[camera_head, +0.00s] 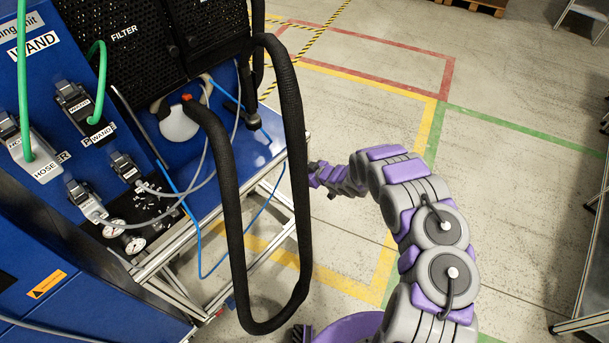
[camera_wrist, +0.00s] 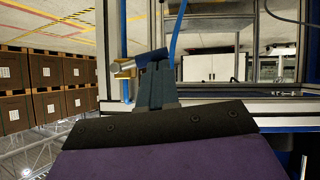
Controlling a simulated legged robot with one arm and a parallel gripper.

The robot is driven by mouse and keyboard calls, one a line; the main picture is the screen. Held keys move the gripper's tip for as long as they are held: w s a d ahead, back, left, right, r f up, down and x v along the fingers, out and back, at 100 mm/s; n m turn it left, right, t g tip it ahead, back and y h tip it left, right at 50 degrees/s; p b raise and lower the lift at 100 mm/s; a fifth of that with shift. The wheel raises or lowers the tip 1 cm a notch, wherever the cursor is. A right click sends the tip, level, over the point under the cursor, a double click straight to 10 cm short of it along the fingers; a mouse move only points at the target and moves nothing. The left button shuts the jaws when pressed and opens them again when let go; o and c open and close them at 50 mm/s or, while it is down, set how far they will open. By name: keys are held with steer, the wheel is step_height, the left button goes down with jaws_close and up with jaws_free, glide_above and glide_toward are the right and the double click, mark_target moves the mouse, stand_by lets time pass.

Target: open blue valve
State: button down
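In the wrist view a small valve with a blue handle (camera_wrist: 152,52) and a brass and silver body (camera_wrist: 124,69) shows just beyond my fingertips. My gripper (camera_wrist: 155,80) points at it, and the grey fingers overlap the handle in the picture. I cannot tell whether they touch it or how far apart they are. In the head view my gripper (camera_head: 318,174) is at the end of the arm, just right of the black hose and the machine's side. The blue valve cannot be made out in the head view.
A thick black hose (camera_head: 227,200) loops down beside the blue machine (camera_head: 40,240) and its metal frame (camera_head: 160,255). A thin blue tube (camera_wrist: 180,25) hangs near the valve. Stacked brown boxes (camera_wrist: 45,85) stand farther off. Open floor (camera_head: 520,200) lies to the right.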

step_height(320, 180, down, 7)
steer(key=w+d+n+t+h+b, duration=0.1)
steer(key=shift+w+d+n+t, duration=0.15)
steer(key=shift+w+n+t, duration=0.15)
steer(key=shift+w+n, duration=0.1)
stand_by(1.0)
steer(key=shift+w, duration=0.1)
stand_by(0.5)
